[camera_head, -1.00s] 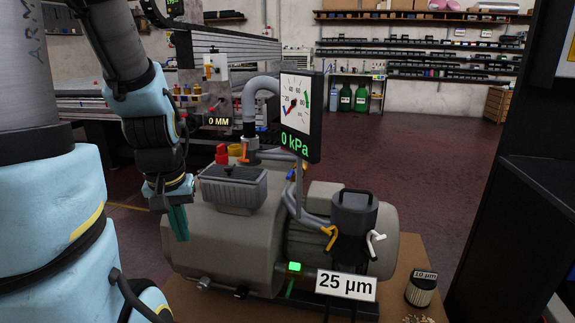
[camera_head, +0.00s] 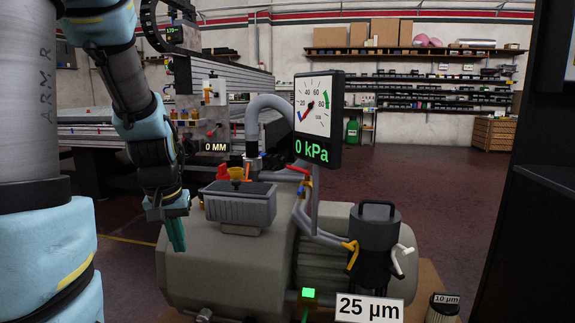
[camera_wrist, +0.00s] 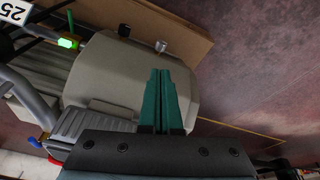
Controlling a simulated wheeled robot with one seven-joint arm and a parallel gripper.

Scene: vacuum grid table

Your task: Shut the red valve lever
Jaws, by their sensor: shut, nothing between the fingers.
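A thin red lever (camera_head: 298,170) shows on the pipework of the grey vacuum pump (camera_head: 215,265), beside the gauge post and just below the gauge. My gripper (camera_head: 176,236) has green fingers pressed together and empty, pointing down in front of the pump's left side. In the wrist view the shut fingers (camera_wrist: 160,80) lie over the pump body, apart from the lever.
The gauge (camera_head: 318,118) reads 0 kPa. A dark filter canister (camera_head: 375,240) with yellow and white levers stands at the pump's right. A grey box (camera_head: 240,205) and a yellow cap (camera_head: 236,173) sit on top of the pump. Open floor lies behind.

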